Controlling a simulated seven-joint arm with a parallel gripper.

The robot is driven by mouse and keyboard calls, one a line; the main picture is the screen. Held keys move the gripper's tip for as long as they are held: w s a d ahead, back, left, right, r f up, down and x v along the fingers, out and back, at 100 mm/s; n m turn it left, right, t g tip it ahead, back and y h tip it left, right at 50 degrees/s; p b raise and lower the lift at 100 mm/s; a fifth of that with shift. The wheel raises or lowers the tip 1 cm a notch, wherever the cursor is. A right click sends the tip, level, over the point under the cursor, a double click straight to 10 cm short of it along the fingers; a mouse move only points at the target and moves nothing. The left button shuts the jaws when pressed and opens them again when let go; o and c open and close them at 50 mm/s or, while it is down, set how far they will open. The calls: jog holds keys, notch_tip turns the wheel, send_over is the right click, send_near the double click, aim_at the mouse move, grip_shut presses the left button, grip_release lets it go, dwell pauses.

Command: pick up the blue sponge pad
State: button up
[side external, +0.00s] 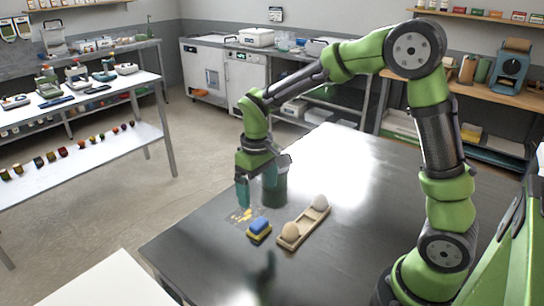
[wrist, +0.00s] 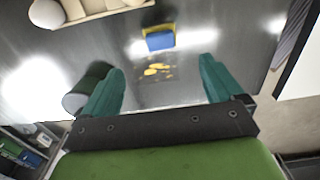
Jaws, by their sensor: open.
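The blue sponge pad (side external: 259,225) lies on top of a yellow block (side external: 259,236) on the dark metal table, near its left edge. In the wrist view the blue pad (wrist: 160,41) is at the upper middle, with the yellow (wrist: 158,28) showing beyond and around it. My gripper (side external: 256,202) is above the table, a little behind the pad in the side view. Its two teal fingers are spread wide, and in the wrist view my gripper (wrist: 162,80) has nothing between the fingers. The pad lies beyond the fingertips, apart from them.
A dark green cylinder (side external: 274,188) stands close beside my fingers. Flat yellow pieces (wrist: 155,69) lie on the table near the pad. The table's right half (side external: 375,200) is clear.

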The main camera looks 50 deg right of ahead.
aim_at(259, 223)
notch_tip(259, 223, down, 12)
jog(key=shift+w+r, duration=0.1)
jog(key=c, duration=1.1)
